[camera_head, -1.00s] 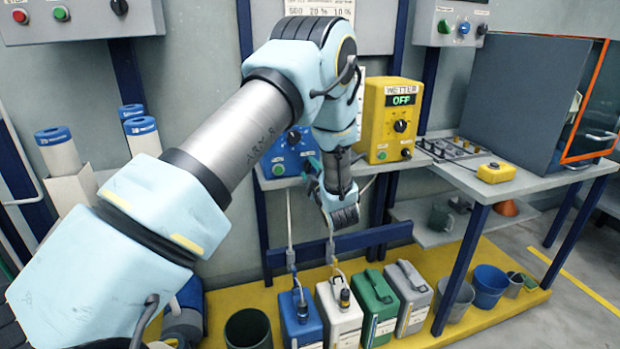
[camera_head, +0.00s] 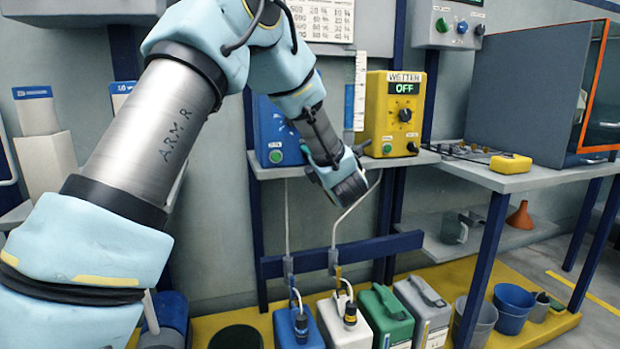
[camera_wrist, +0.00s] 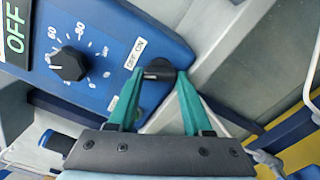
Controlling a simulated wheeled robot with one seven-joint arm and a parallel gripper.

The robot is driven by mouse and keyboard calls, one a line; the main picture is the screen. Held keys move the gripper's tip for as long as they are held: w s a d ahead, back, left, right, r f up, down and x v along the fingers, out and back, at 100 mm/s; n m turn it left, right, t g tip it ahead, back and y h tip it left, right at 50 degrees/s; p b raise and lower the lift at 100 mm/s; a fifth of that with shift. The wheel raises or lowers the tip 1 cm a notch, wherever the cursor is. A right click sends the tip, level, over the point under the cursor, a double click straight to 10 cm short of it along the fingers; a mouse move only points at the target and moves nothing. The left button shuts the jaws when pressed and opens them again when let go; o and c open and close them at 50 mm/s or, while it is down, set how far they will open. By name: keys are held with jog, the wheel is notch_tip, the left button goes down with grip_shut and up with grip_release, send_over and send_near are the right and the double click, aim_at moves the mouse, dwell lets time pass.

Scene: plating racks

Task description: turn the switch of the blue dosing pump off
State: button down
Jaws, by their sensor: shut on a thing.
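The blue dosing pump (camera_head: 270,125) stands on the shelf, partly hidden by my arm in the head view. In the wrist view its blue front panel (camera_wrist: 110,30) fills the upper left, tilted. It carries a black dial (camera_wrist: 69,64), a display (camera_wrist: 15,28) reading OFF, and a label (camera_wrist: 134,55) marked OFF and ON. My gripper (camera_wrist: 159,76) has its teal fingers on both sides of the small dark switch (camera_wrist: 158,69) beside that label and is shut on it. In the head view my gripper (camera_head: 312,172) is at the pump's lower right, its fingertips hard to make out.
A yellow pump (camera_head: 380,130) labelled WETTER, its display reading OFF, stands close to the right on the shelf (camera_head: 425,155). Pale tubes (camera_head: 347,215) run down to canisters (camera_head: 345,325) on the yellow floor strip. A yellow box (camera_head: 510,163) sits on the bench at right.

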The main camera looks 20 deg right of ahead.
jog(key=shift+f+n+b, duration=0.2)
jog(key=shift+n+b, duration=0.7)
jog(key=shift+b, duration=0.55)
jog(key=shift+r, duration=0.1)
jog(key=c, duration=0.6)
grip_release()
jog(key=shift+r+p, duration=0.15)
jog(key=shift+p, duration=0.4)
